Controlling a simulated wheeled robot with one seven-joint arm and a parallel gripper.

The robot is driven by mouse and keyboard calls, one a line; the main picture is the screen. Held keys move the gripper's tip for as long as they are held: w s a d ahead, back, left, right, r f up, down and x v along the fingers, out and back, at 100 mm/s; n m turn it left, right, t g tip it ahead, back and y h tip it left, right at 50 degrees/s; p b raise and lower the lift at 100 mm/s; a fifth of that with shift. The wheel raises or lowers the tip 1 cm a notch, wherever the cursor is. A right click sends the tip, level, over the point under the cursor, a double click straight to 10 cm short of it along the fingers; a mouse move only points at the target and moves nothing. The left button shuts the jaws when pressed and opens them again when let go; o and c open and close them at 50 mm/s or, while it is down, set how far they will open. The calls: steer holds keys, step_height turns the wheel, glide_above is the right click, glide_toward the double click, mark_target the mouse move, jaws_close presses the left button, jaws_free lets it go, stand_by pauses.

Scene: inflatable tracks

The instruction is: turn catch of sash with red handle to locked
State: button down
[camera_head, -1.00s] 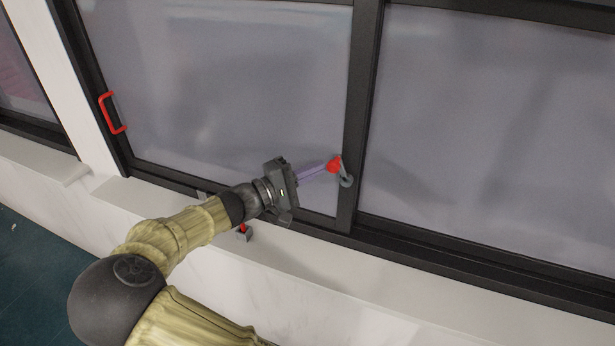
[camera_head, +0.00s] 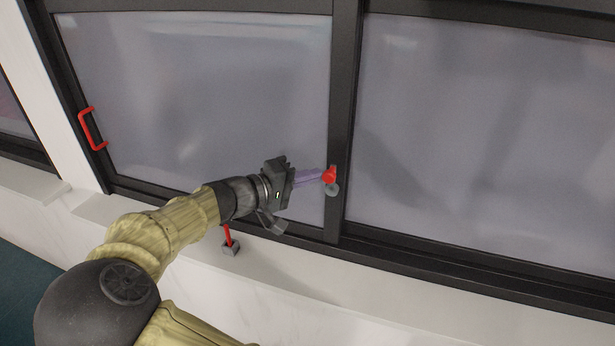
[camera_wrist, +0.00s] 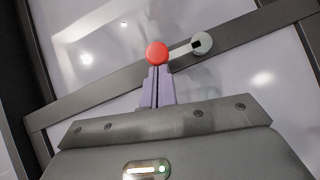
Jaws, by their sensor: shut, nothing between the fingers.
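The sash with the red handle (camera_head: 92,130) is the left window pane with a dark frame. Its catch (camera_head: 329,176) is on the dark upright between the two panes, a red knob on a short lever with a round grey pivot (camera_head: 332,190). In the wrist view the red knob (camera_wrist: 157,53) is joined by a pale lever to the grey pivot (camera_wrist: 202,43) at its right. My gripper (camera_head: 320,177) is shut with nothing in it. Its purple fingertips are right at the red knob and seem to touch it; the exact contact is hidden.
A small red lever on a grey block (camera_head: 230,245) stands on the white sill below my wrist. The right pane (camera_head: 480,140) is clear of objects. The white sill (camera_head: 330,275) runs along below the frame.

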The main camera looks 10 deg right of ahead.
steer(key=w+a+b+v, duration=0.1)
steer(key=w+b+v, duration=0.1)
steer(key=v, duration=1.1)
steer(key=shift+w, duration=0.35)
steer(key=shift+d+f, duration=0.1)
